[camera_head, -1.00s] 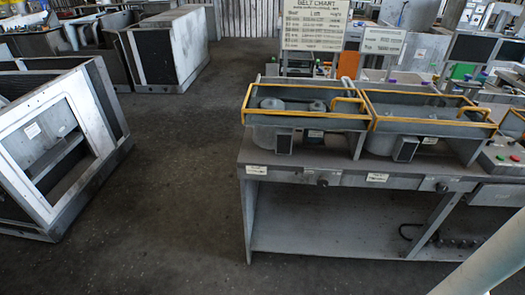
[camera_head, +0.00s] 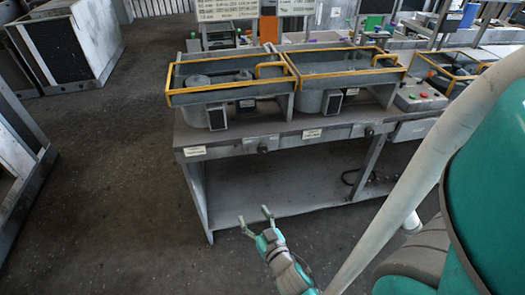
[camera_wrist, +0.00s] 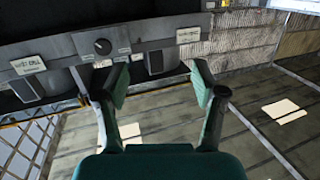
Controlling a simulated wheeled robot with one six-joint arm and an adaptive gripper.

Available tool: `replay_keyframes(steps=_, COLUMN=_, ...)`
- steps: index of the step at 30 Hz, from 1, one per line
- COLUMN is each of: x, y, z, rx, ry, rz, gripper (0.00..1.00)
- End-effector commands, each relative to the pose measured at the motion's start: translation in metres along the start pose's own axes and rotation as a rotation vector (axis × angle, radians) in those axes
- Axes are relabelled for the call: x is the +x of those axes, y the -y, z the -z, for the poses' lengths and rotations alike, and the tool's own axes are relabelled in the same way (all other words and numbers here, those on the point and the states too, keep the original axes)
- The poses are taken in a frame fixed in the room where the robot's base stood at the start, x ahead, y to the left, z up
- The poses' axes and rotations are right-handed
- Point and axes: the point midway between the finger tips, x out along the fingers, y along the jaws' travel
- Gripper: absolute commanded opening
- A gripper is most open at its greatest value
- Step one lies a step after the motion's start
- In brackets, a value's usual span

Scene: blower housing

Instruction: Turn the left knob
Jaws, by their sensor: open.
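The left knob (camera_head: 262,148) is a small dark round knob on the bench's front rail, between two white labels. The right knob (camera_head: 369,131) sits further right on the same rail. In the wrist view a dark round knob (camera_wrist: 102,46) shows between two labels, which fits the left knob; its pointer angle is too small to read. My gripper (camera_head: 256,217) is open and empty, below the left knob in the head view and apart from it. In the wrist view my gripper (camera_wrist: 160,74) has its fingers spread, with the knob up and left of the gap.
The bench (camera_head: 225,138) carries two grey yellow-railed housings (camera_head: 228,88) above the knobs. Its lower shelf (camera_head: 270,185) is mostly bare. A control box with coloured buttons (camera_head: 420,97) stands at the right. Open floor (camera_head: 115,190) lies to the left.

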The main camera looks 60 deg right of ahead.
Motion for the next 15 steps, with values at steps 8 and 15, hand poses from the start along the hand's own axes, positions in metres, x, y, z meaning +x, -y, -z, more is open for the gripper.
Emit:
replay_keyframes(steps=8, x=0.088, y=-0.081, z=0.034, rx=0.031, ry=-0.084, rz=-0.206, gripper=0.69)
replay_keyframes(steps=15, x=0.112, y=-0.114, z=0.048, rx=0.041, ry=-0.111, rz=-0.275, gripper=0.69)
